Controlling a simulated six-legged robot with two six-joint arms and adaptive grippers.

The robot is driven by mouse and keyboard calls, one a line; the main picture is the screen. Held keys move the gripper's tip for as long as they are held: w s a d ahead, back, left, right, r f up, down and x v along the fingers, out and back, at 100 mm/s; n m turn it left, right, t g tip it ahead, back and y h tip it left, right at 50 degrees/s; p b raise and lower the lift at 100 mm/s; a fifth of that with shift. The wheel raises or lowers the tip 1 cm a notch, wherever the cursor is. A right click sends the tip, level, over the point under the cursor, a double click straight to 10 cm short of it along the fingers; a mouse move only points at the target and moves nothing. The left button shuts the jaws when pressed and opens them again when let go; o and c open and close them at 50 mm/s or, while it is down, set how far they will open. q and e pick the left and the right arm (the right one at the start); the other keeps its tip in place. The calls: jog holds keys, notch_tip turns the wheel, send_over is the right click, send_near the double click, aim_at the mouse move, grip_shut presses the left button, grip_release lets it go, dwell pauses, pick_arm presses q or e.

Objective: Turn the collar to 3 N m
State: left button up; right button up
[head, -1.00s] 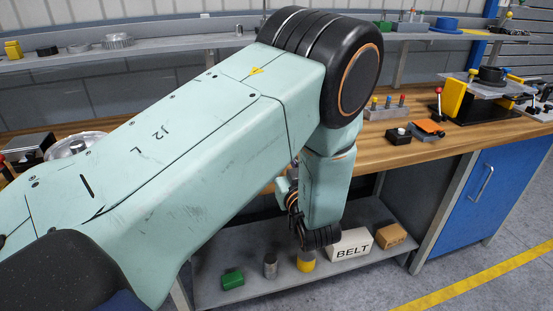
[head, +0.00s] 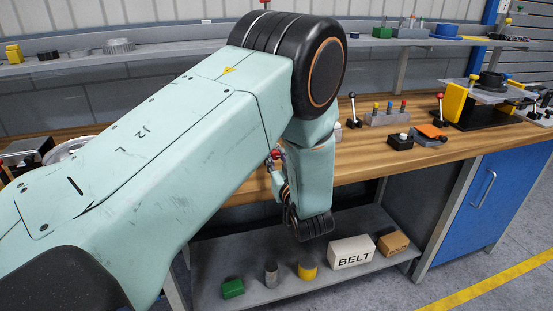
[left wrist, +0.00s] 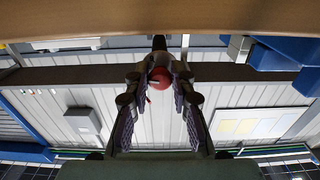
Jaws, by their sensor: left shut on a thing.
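My left gripper (left wrist: 160,90) is shut on a red rounded knob (left wrist: 160,78) in the left wrist view, with a finger on each side of it. A dark part shows just beyond the knob. In the head view my left arm covers most of the gripper; a small bit of red shows beside the forearm near the bench's front edge. A black round unit (head: 491,80) sits on a grey plate with a yellow bracket at the right of the bench. I cannot tell which part is the collar, and no scale is readable. My right gripper is not in view.
Below is a shelf with a BELT box (head: 351,253). A wall shelf runs behind.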

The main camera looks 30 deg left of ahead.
pick_arm(q)
jog(key=shift+d+r, duration=0.1)
jog(key=shift+d, duration=0.15)
grip_shut()
jog(key=n+b, duration=0.1)
jog(key=n, duration=0.3)
jog(key=shift+n, duration=0.4)
jog(key=n+b, duration=0.1)
jog(key=n, duration=0.4)
jog(key=n+b, duration=0.2)
jog(key=n, duration=0.3)
jog(key=n+b, duration=0.3)
jog(key=n, duration=0.1)
jog(key=shift+n, duration=0.4)
